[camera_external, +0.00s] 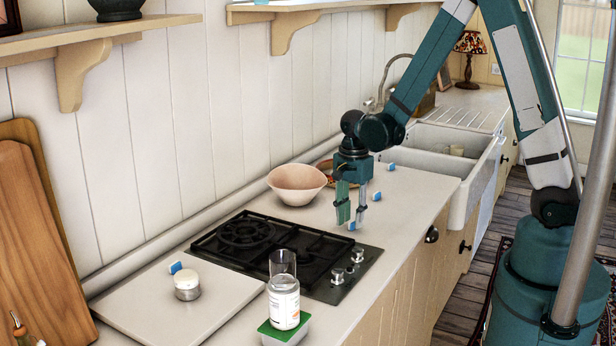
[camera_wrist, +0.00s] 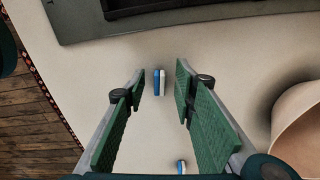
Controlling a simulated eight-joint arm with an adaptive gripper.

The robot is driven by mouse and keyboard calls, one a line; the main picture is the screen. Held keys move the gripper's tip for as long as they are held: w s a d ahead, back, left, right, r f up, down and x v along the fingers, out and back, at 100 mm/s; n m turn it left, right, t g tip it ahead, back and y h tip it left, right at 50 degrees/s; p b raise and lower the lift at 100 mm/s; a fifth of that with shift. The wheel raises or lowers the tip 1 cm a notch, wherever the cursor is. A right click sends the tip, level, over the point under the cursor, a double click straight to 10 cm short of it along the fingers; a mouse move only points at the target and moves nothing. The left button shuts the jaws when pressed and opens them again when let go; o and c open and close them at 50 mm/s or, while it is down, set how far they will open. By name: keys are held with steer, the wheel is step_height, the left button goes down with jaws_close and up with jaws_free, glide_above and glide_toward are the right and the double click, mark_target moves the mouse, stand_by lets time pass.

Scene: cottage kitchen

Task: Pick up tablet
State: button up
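Several small blue-and-white tablets lie on the pale countertop. One tablet (camera_external: 351,226) is just below my gripper (camera_external: 350,217), near the stove's corner. In the wrist view this tablet (camera_wrist: 159,82) appears in the gap between the fingertips of my gripper (camera_wrist: 160,78), touching neither green finger pad in that view. My gripper points down, open and empty; its exact height above the counter is hard to tell. A second tablet (camera_wrist: 181,166) shows lower in the wrist view. Other tablets lie right of my gripper (camera_external: 376,196), near the sink (camera_external: 391,167) and left of the stove (camera_external: 176,268).
The black gas stove (camera_external: 320,249) is close by on the left. A pinkish bowl (camera_external: 297,185) stands behind it and shows at the right in the wrist view (camera_wrist: 301,128). A labelled jar (camera_external: 284,305), a small tin (camera_external: 187,287) and a white sink (camera_external: 462,165) are farther off.

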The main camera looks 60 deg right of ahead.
steer(key=shift+f, duration=0.65)
steer(key=shift+c, duration=0.3)
steer(key=c, duration=0.7)
